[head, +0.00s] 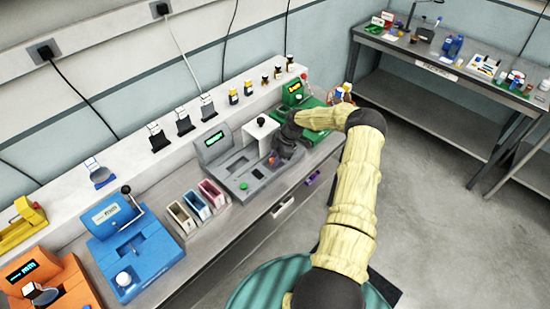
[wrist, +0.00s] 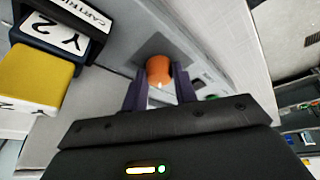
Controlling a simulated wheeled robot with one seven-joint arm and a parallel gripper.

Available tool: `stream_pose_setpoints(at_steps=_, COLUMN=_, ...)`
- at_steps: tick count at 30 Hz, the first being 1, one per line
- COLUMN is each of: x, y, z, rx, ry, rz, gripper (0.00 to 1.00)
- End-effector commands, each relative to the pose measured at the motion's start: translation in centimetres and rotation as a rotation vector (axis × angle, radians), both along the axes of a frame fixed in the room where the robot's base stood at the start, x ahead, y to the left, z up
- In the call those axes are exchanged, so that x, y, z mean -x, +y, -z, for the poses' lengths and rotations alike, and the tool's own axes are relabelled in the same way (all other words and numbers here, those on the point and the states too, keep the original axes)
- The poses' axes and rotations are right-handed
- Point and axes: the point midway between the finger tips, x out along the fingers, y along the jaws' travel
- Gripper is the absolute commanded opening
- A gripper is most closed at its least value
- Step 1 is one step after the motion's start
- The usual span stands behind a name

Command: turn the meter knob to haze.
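The grey meter unit (head: 241,190) stands on the bench in the middle of the head view, with a green-lit display (head: 214,139). An orange knob (wrist: 158,69) shows in the wrist view, rising from a dark square plate on a grey panel. My gripper (wrist: 160,82) has one dark purple finger on each side of the knob, and the knob fills the narrow gap between them. In the head view my gripper (head: 276,159) is low over the right part of the grey unit. The knob's pointer and any haze marking cannot be made out.
In the wrist view, a yellow block (wrist: 38,77) and a dark block marked Y 2 (wrist: 62,36) are at left. A green machine (head: 312,114) stands behind my arm. Pink, white and blue bins (head: 197,207) and a blue machine (head: 135,245) are to the left.

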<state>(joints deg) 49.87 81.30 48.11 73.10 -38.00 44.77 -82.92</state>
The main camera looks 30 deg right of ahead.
Motion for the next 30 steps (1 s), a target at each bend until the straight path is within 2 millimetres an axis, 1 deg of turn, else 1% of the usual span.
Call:
stream_pose_setpoints(at_steps=10, x=-0.04, y=-0.06, z=-0.01, rx=0.002, ry=-0.003, rz=0.022, gripper=0.05)
stream_pose_setpoints(at_steps=17, x=-0.01, y=-0.01, z=0.08, rx=0.003, ry=-0.003, rz=0.104, gripper=0.05)
stream_pose_setpoints(at_steps=23, x=0.08, y=0.05, z=0.16, rx=0.003, ry=-0.004, rz=0.240, gripper=0.05)
stream_pose_setpoints(at_steps=30, x=0.13, y=0.17, z=0.22, rx=0.004, ry=-0.008, rz=0.457, gripper=0.05)
